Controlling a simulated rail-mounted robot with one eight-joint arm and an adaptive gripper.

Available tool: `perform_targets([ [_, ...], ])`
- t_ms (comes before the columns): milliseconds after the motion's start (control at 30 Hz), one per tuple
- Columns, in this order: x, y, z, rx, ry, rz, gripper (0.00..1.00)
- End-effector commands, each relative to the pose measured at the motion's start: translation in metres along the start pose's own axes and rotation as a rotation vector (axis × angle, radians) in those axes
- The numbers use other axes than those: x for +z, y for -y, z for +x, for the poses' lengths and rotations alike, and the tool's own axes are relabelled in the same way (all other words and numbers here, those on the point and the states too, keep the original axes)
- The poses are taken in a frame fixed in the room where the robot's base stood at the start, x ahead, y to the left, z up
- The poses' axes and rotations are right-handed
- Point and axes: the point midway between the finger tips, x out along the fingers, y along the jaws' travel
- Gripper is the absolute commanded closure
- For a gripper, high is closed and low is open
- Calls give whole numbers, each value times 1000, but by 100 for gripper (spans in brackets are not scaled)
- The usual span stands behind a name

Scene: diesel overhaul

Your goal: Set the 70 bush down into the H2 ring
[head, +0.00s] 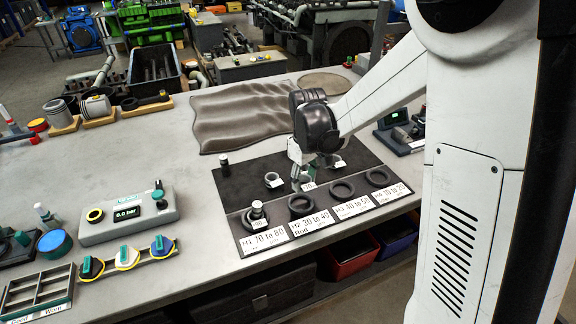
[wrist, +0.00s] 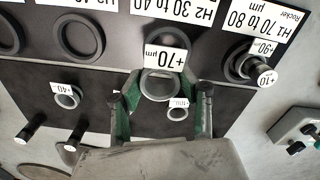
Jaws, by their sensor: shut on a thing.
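The 70 bush (wrist: 160,86) is a grey ring with a white +70 tag (wrist: 165,59). My gripper (wrist: 160,96) is shut on it, with a green-lined finger on each side. The dark H2 ring (head: 301,205) lies on the board behind the "H2 30 to 40" label. In the wrist view the tag and bush cover much of the H2 ring (wrist: 176,37). In the head view my gripper (head: 303,178) partly hides the bush.
The H1 ring (wrist: 238,63) beside H2 holds a tagged bush and a plug. H3 (head: 342,190) and H4 (head: 378,177) are empty. Loose tagged bushes marked 40 (wrist: 67,97) and 100 (wrist: 177,113) lie on the mat, with dark plugs (wrist: 75,135) nearby.

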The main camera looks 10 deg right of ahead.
Motion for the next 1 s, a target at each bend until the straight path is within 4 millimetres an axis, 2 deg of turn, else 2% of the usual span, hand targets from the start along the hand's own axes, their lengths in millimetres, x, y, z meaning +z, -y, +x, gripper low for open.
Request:
perform_targets([
  [200,12,-2,4,0,0,14,92],
  [467,12,-2,12,0,0,13,92],
  [1000,11,-2,44,0,0,13,92],
])
